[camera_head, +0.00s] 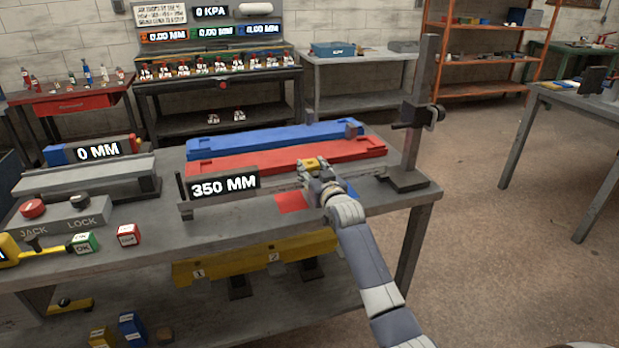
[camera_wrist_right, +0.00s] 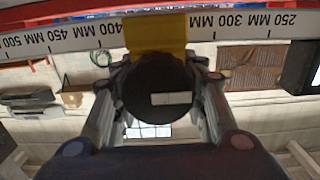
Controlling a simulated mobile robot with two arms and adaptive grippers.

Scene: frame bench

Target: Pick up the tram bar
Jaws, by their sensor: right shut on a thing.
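The tram bar (camera_head: 272,188) is a long, thin grey bar above the near side of the bench top, with a dark "350 MM" display (camera_head: 224,186) near its left end and a dark upright pin beside that. My right gripper (camera_head: 314,172) is shut on the bar's yellow grip block (camera_head: 313,163). In the right wrist view, the yellow block (camera_wrist_right: 156,33) sits between the fingertips, in front of the bar's white millimetre scale (camera_wrist_right: 65,36). I cannot tell if the bar touches the bench. My left gripper is not in view.
Red (camera_head: 235,162) and blue (camera_head: 250,142) rails lie behind the bar. A dark upright post (camera_head: 420,90) stands at the bench's right end. A jack and lock box (camera_head: 62,219) is at the left. A red patch (camera_head: 291,202) marks the bench's front.

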